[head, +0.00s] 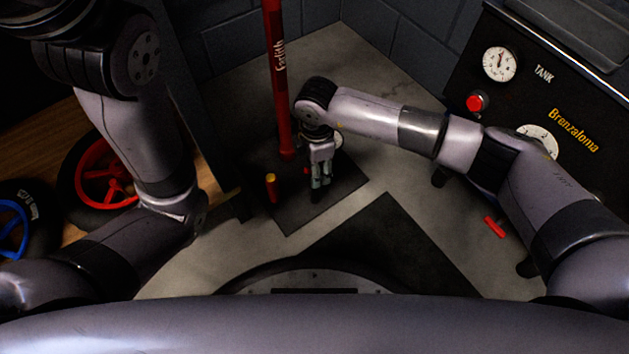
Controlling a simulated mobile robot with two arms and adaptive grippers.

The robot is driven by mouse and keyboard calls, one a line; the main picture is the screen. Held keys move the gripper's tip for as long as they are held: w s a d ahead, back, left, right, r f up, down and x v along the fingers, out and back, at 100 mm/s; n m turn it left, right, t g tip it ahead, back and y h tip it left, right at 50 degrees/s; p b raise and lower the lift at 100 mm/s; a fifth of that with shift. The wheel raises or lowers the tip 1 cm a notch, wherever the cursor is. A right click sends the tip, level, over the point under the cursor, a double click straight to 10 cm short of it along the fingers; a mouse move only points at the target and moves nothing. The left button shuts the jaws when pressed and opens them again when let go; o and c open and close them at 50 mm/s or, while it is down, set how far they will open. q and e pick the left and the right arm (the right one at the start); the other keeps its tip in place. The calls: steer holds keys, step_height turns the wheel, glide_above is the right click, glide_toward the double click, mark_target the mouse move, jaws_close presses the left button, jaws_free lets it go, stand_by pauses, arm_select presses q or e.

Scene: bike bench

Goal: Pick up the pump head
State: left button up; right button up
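My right gripper (320,179) points down near the middle of the head view, low over a dark mat (290,221). Its grey fingers are close together. A small dark shape (316,196) shows at the fingertips, and I cannot tell whether it is the pump head or whether it is held. The gripper is just right of the foot of a red upright tube (277,80) with white lettering. A white dial (339,140) shows partly behind the wrist. My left arm bends up along the left side, and its gripper is out of view.
A short red cylinder with a yellow top (271,188) stands left of the gripper. A black tank unit with gauges (499,64) is at right. A red piece (494,227) lies on the floor. Red-rimmed (104,172) and blue-rimmed (12,228) wheels are at left.

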steer(key=shift+w+f+b, duration=0.1)
steer(key=shift+f+b, duration=0.5)
step_height(320, 180, down, 3)
steer(key=b, duration=0.3)
steer(key=shift+f, duration=0.15)
steer(key=shift+f+b, duration=0.4)
steer(key=shift+b, duration=0.05)
steer(key=shift+r, duration=0.1)
steer(key=shift+c, duration=0.5)
jaws_close()
